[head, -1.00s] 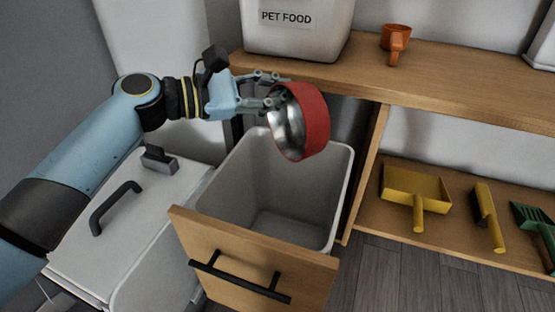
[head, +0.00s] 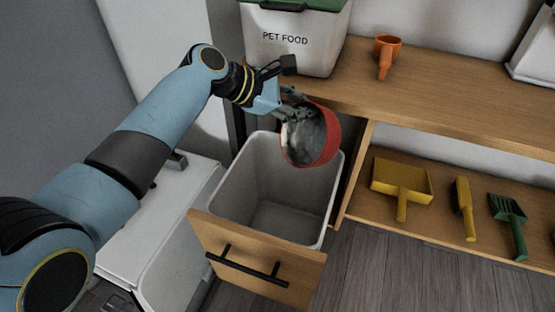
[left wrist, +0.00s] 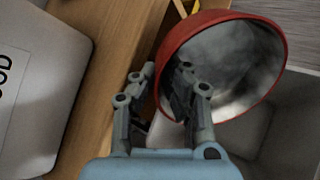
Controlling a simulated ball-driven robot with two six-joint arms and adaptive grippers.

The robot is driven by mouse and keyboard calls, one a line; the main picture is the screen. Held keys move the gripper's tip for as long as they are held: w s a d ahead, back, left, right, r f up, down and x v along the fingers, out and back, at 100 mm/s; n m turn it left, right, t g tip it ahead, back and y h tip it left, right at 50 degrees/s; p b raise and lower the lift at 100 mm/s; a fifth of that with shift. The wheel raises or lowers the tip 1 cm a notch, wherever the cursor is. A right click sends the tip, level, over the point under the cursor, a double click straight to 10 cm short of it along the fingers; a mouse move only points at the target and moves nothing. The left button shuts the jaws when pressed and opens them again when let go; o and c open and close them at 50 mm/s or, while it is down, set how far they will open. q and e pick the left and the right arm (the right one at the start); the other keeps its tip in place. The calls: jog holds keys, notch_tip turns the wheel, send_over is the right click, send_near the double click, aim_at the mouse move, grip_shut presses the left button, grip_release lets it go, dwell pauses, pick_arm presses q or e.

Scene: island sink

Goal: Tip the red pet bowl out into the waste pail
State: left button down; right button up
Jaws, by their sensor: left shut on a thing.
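The red pet bowl (head: 325,137) has a shiny metal inside and is tilted on its side, its opening facing left and toward me. My left gripper (head: 296,112) is shut on its rim, one finger inside the bowl, as the left wrist view (left wrist: 170,85) shows. No food is visible in the bowl (left wrist: 225,70). The waste pail (head: 232,188) is a grey-white bin in a pulled-out drawer, and the bowl hangs over its back right part. The visible pail floor looks bare. My right gripper is not in view.
A white lidded bin (head: 160,225) stands left of the drawer.

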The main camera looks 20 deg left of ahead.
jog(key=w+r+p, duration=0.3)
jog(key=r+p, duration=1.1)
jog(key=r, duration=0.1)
pick_arm(q)
jog(key=w+d+r+g+y+b, duration=0.2)
jog(key=r, duration=0.1)
jog(key=w+d+r+g+y+b, duration=0.3)
jog(key=shift+w+d+g+y, duration=0.15)
jog(key=shift+g+y, duration=0.15)
jog(key=r+b, duration=0.1)
jog(key=b, duration=0.2)
jog(key=w+d+r+g+y+b, duration=0.1)
jog(key=b, duration=0.3)
jog(key=w+d+r+g+y+b, duration=0.1)
jog(key=r+b, duration=0.1)
jog(key=b, duration=0.1)
jog(key=shift+b, duration=0.3)
jog(key=b, duration=0.4)
jog(key=shift+w+d+g+y+b, duration=0.25)
jog(key=shift+w+g+y+b, duration=0.05)
jog(key=shift+w+g+y, duration=0.1)
jog(key=shift+d+r+b, duration=0.1)
jog(key=shift+r+b, duration=0.25)
jog(key=shift+b, duration=0.7)
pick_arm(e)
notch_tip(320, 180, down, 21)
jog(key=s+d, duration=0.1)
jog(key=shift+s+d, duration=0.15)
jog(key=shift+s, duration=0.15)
